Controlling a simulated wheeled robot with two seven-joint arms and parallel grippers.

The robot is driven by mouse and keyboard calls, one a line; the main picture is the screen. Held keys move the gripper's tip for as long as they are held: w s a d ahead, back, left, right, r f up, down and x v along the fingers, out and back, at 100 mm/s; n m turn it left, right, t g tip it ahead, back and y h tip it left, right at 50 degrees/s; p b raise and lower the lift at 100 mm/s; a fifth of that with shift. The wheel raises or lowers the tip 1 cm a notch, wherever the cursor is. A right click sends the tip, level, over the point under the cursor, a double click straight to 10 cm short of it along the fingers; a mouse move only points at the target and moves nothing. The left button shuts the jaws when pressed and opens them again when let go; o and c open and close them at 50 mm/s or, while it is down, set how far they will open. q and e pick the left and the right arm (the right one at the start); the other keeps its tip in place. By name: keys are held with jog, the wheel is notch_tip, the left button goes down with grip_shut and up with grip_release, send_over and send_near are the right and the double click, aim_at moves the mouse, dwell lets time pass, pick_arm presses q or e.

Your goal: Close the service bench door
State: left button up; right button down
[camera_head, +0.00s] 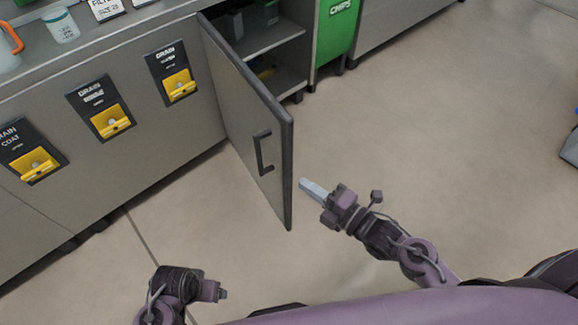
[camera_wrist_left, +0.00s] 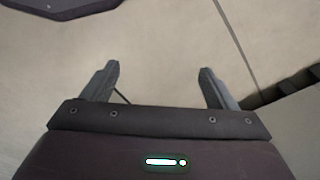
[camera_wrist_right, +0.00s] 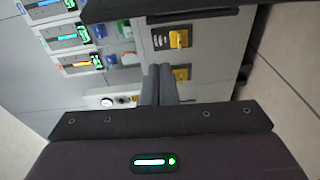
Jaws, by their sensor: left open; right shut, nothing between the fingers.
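The service bench door (camera_head: 250,115) stands wide open in the head view, swung out from the bench front toward me. A dark bar handle (camera_head: 263,153) is on its left face. My right gripper (camera_head: 305,184) is shut and empty, just right of the door's free edge with a small gap in the picture. In the right wrist view its closed fingers (camera_wrist_right: 158,84) point toward the bench, and a dark edge crosses the top. My left gripper (camera_head: 222,294) is low at the front left, away from the door. The left wrist view shows its fingers (camera_wrist_left: 161,82) open, with nothing between them.
The bench front (camera_head: 130,140) has several yellow drain units left of the door. The open compartment (camera_head: 270,50) shows shelves with dark items. A green bin (camera_head: 335,35) stands right of it.

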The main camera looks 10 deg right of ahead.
aim_at(289, 157)
pick_arm(q)
jog(key=shift+s+r+b, duration=0.1)
jog(key=shift+r+b, duration=0.2)
jog(key=shift+r, duration=1.35)
pick_arm(e)
jog(key=shift+n, duration=0.3)
jog(key=shift+w+a+r, duration=0.15)
jog(key=shift+w+a, duration=0.35)
jog(key=shift+w, duration=1)
jog(key=shift+w+a+r, duration=0.2)
jog(key=shift+w+a, duration=0.3)
jog(key=shift+w, duration=1)
jog(key=shift+w+a+r, duration=0.15)
jog(key=shift+w+a, duration=0.35)
jog(key=shift+w, duration=1)
pick_arm(q)
jog(key=shift+d, duration=0.1)
